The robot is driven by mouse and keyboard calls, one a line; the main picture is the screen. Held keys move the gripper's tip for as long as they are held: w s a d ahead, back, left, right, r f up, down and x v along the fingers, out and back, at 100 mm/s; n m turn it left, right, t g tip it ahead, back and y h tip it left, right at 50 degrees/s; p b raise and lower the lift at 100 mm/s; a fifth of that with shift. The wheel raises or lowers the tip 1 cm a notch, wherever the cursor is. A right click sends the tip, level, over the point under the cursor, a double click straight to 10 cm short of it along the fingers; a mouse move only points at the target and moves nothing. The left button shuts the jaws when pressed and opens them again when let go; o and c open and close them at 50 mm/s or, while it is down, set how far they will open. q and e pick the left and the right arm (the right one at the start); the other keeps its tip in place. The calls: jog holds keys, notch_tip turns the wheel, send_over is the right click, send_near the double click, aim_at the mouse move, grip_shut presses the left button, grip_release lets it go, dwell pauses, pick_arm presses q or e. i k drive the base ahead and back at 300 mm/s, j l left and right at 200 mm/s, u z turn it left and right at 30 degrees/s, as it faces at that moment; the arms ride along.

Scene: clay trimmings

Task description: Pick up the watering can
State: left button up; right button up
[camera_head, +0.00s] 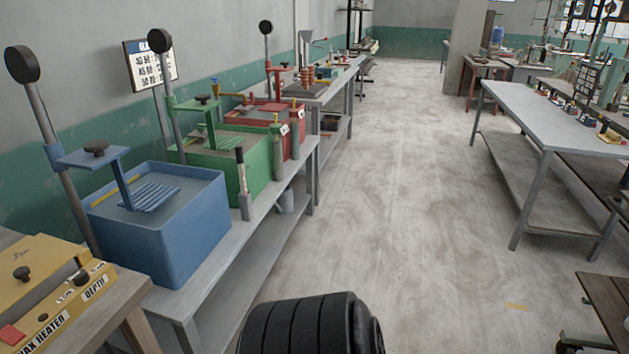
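I cannot make out a watering can for certain in the head view. A small pale, funnel-topped shape (306,45) stands at the far end of the left row of tables, too small to identify. A small blue container (497,34) stands far back on the right, also too small to identify. Neither of my grippers is in view. Only a dark ribbed part, probably of my own arm, shows at the bottom middle.
A grey bench (262,205) along the left wall bears blue (180,235), green (245,165) and red (283,122) tanks. A yellow wax heater (45,290) is at near left. A grey table (530,115) stands right. The floor (390,190) between is clear.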

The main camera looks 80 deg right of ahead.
aim_at(284, 203)
jog(key=z, duration=2.6)
jog(key=i+l+z, duration=0.4)
jog(key=i, duration=0.35)
jog(key=i+z, duration=0.45)
jog(key=i, duration=0.35)
jog(key=i+l+u, duration=0.2)
jog(key=i, duration=0.3)
jog(key=i+u, duration=0.2)
jog(key=i, duration=0.35)
jog(key=i+l+u, duration=0.15)
jog(key=i+l, duration=0.15)
jog(key=i, duration=0.2)
